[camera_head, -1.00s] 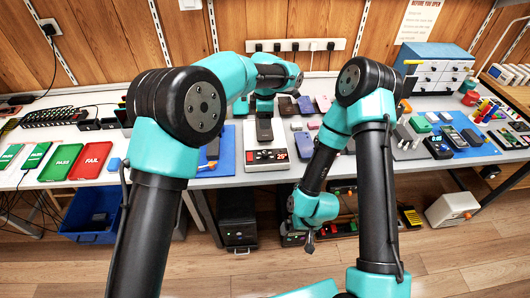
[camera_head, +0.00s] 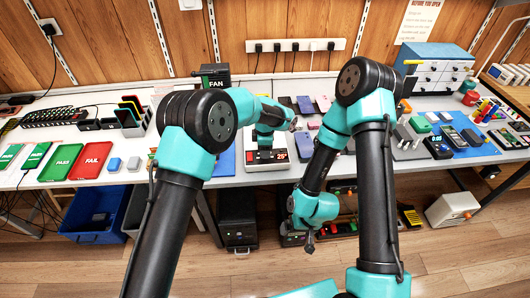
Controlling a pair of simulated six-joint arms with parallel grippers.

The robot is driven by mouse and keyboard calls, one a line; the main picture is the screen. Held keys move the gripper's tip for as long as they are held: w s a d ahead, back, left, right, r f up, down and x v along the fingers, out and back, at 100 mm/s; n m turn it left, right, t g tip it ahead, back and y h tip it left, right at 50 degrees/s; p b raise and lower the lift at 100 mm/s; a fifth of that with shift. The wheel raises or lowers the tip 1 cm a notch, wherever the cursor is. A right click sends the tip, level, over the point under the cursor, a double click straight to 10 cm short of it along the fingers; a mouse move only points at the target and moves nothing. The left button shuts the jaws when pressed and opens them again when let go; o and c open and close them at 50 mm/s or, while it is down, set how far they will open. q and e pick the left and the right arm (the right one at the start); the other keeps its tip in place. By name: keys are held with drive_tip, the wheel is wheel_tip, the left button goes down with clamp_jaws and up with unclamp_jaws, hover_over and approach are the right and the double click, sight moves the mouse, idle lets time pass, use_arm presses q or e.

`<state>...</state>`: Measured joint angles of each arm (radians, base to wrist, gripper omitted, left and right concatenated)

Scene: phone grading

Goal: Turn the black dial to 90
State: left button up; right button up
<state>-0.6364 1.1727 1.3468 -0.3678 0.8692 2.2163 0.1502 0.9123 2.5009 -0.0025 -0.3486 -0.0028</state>
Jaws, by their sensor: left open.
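A white device (camera_head: 256,166) stands on the bench with a dark front panel and a red display (camera_head: 281,156) that appears to read 25°. My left gripper (camera_head: 264,148) points down over this device, just left of the display, and is open. The black dial cannot be made out; it may be hidden under my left gripper. I cannot tell whether the fingers touch anything. My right gripper (camera_head: 309,246) hangs low in front of the bench's front edge, away from the device. Its fingers are too small to judge.
Blue mats lie on both sides of the device. Green and red trays (camera_head: 92,161) lie at the left, with a fan box (camera_head: 215,76) behind my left arm. Phones and gadgets fill the bench's right half.

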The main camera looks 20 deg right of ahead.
use_arm(q)
drive_tip(key=shift+f, duration=1.25)
drive_tip(key=shift+c, duration=0.3)
drive_tip(key=c, duration=0.9)
drive_tip(key=shift+o, duration=0.2)
